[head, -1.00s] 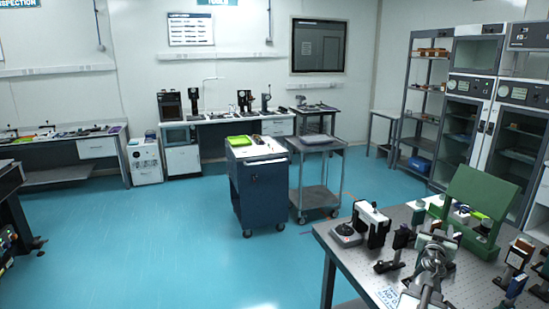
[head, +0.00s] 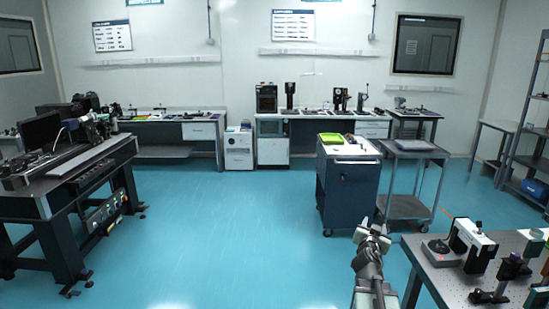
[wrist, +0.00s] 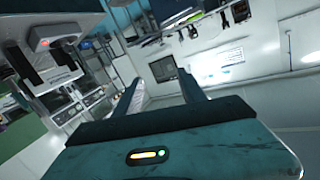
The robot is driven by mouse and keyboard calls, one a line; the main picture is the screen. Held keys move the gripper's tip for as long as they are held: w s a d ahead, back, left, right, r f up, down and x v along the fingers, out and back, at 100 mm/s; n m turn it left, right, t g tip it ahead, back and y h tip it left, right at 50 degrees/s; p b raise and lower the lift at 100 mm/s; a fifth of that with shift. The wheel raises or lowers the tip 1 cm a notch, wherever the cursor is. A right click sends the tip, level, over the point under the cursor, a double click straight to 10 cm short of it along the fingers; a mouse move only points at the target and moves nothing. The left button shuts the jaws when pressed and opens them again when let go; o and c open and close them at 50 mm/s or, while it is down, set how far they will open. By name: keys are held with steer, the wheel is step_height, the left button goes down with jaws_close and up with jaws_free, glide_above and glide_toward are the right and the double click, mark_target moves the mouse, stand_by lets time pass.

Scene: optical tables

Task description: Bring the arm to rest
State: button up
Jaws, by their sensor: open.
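My gripper (head: 373,232) shows in the head view at the lower right of centre, raised over open floor just left of the near optical table (head: 437,285). It is open, and I see nothing held in it. In the wrist view its two dark fingers (wrist: 162,90) stand apart, with the wall and window behind them and no object between them. The table's left edge is close to my arm in the head view; I cannot tell the exact gap.
A blue cabinet (head: 347,190) and a grey cart (head: 408,180) stand beyond my gripper. A dark optical bench (head: 75,190) is at left. The blue floor between is clear.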

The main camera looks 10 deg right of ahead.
steer(key=a+f+n+g+y, duration=0.1)
steer(key=a+f+g+y, duration=0.1)
steer(key=a+f, duration=0.5)
steer(key=w+a+f+n+g+y+b, duration=0.1)
steer(key=a+f, duration=0.2)
steer(key=a, duration=0.8)
steer(key=a+f+n+g+y, duration=0.1)
steer(key=a+f+g+y, duration=0.1)
steer(key=a+f, duration=0.5)
steer(key=s+a+f+n+g+y, duration=0.2)
steer(key=s+a+n+g, duration=0.1)
steer(key=s+a, duration=0.3)
steer(key=s+a+f+n+g+y, duration=0.3)
steer(key=s+a+g, duration=0.2)
steer(key=s+a, duration=0.2)
steer(key=shift+s+a+n, duration=0.2)
steer(key=shift+s+n, duration=0.2)
steer(key=shift+s, duration=0.7)
